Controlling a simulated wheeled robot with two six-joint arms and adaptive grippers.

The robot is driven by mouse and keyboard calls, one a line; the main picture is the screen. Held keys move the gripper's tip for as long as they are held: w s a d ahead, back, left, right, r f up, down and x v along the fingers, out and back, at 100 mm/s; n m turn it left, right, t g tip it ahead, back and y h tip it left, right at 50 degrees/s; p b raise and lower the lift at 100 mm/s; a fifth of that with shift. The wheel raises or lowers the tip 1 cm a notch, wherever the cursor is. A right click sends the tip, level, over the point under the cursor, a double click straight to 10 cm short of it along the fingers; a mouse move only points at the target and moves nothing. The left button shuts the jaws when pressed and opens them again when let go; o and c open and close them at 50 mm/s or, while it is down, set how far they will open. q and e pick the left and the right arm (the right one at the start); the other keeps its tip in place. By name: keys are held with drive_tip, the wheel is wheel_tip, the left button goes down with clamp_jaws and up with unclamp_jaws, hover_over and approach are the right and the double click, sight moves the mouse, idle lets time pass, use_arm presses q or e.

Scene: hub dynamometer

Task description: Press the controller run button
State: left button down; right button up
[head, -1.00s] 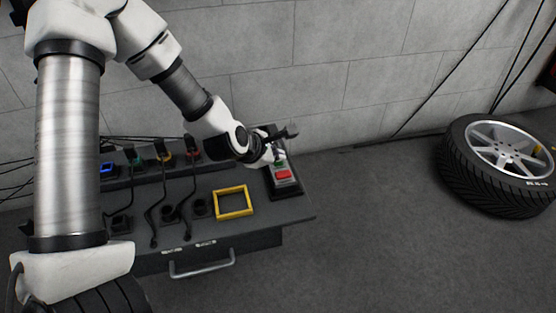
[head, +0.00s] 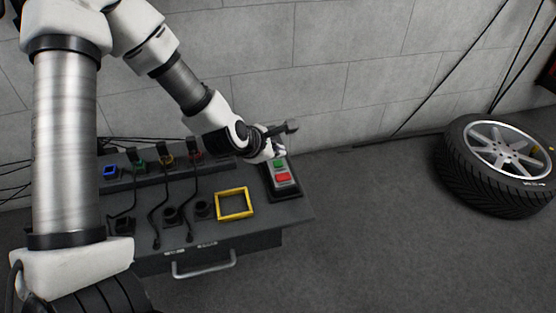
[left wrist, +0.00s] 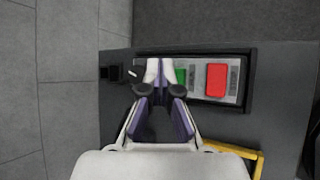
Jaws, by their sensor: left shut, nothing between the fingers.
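The controller (head: 270,184) is a dark box with a light panel at the table's right end. Its panel has a green button (head: 279,164) and a red button (head: 283,176). In the left wrist view the green button (left wrist: 181,76) is partly hidden by a fingertip, and the red button (left wrist: 216,80) is clear. My left gripper (head: 278,150) is shut and empty, just behind the green button in the head view. In the left wrist view its fingertips (left wrist: 160,72) lie over the panel's left end. I cannot tell whether they touch it. My right gripper is not in view.
A yellow square frame (head: 235,204) lies on the dark table (head: 265,222). Several cables with coloured connectors run on the table's left. A grey wall (head: 310,70) stands close behind. A wheel (head: 500,165) is at the right, with open floor between.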

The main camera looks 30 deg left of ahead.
sight(277, 164)
use_arm(q)
wheel_tip(277, 164, up, 4)
drive_tip(key=p, duration=0.3)
drive_tip(key=shift+r, duration=0.25)
drive_tip(key=shift+f, duration=0.1)
idle(0.4)
